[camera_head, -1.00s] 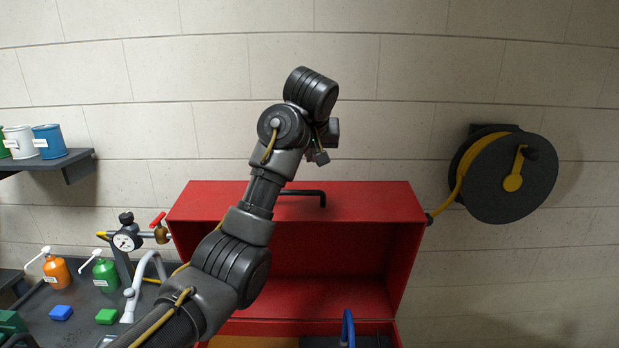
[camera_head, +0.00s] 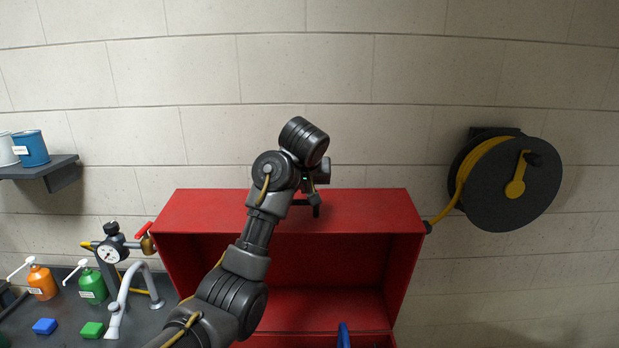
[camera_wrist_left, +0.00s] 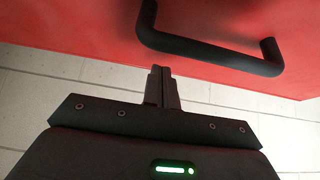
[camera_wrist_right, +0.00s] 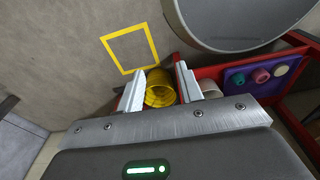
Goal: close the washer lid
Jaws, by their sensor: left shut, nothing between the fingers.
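The washer lid (camera_head: 340,258) is a red box-like cover, standing open with its hollow inside toward me in the head view. A black bar handle (camera_wrist_left: 210,50) is on its red panel; in the head view my arm partly covers it. My left gripper (camera_wrist_left: 163,72) is shut and empty, its fingertips just below the handle in the left wrist view and not around it. In the head view my left wrist hides most of that gripper. My right gripper (camera_wrist_right: 160,75) is open and empty, away from the lid, and shows only in the right wrist view.
A hose reel (camera_head: 510,185) hangs on the wall right of the lid. Left are a gauge (camera_head: 110,253), a grey tap (camera_head: 130,290), and orange and green bottles (camera_head: 92,286). A blue hose (camera_head: 343,337) rises at the bottom. A yellow bin (camera_wrist_right: 160,90) is near my right gripper.

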